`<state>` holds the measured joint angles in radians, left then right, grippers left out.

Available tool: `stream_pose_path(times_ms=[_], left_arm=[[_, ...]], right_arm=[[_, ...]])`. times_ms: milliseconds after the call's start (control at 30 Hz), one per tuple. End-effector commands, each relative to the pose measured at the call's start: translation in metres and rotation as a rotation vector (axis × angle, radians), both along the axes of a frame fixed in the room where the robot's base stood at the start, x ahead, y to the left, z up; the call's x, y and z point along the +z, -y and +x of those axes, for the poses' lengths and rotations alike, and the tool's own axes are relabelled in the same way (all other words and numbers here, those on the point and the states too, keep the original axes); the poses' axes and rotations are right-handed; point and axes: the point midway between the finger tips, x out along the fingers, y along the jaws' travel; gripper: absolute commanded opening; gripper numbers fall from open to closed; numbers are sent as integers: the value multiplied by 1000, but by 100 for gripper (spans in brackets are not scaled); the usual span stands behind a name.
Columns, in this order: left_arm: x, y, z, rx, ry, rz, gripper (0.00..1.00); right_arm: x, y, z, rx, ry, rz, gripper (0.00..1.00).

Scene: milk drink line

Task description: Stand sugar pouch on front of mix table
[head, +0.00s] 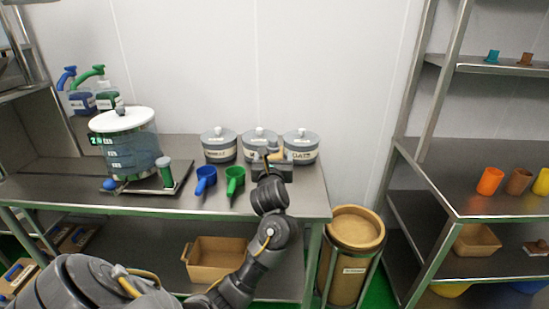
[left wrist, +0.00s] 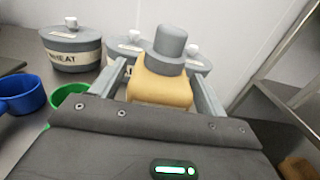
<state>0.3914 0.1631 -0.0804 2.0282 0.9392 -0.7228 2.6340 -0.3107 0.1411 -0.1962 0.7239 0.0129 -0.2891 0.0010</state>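The tan sugar pouch (left wrist: 160,88) with a grey cap sits between the two fingers of my left gripper (left wrist: 160,92) in the left wrist view, and both fingers look to be against its sides. In the head view my left gripper (head: 272,165) is over the right part of the steel mix table (head: 130,198), in front of the lidded canisters. Only a small tan bit of the pouch (head: 276,153) shows there. I cannot tell whether its base touches the table. My right gripper is in neither view.
Several grey canisters (head: 219,145) stand behind the gripper. A blue scoop (head: 205,178) and a green scoop (head: 235,179) lie to its left. A clear tank (head: 130,150) stands further left. A shelf rack (head: 480,180) is at the right. The table's front-left strip is clear.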

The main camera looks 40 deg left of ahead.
Motion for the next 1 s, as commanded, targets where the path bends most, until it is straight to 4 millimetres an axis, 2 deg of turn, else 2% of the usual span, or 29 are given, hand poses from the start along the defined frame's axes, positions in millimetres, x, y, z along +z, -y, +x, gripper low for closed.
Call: stream_pose_path(times_ms=[267, 333, 433, 800, 1000], left_arm=[[3, 0, 0, 0, 0, 0, 74], [4, 2, -1, -1, 0, -2, 74], [1, 14, -16, -3, 3, -5, 74], [1, 59, -77, -1, 1, -7, 74], [2, 71, -93, -1, 0, -2, 74]], right_arm=[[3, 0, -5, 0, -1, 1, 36], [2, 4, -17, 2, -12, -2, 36], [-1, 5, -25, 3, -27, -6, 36], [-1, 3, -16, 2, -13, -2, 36], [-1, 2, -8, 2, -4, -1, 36]])
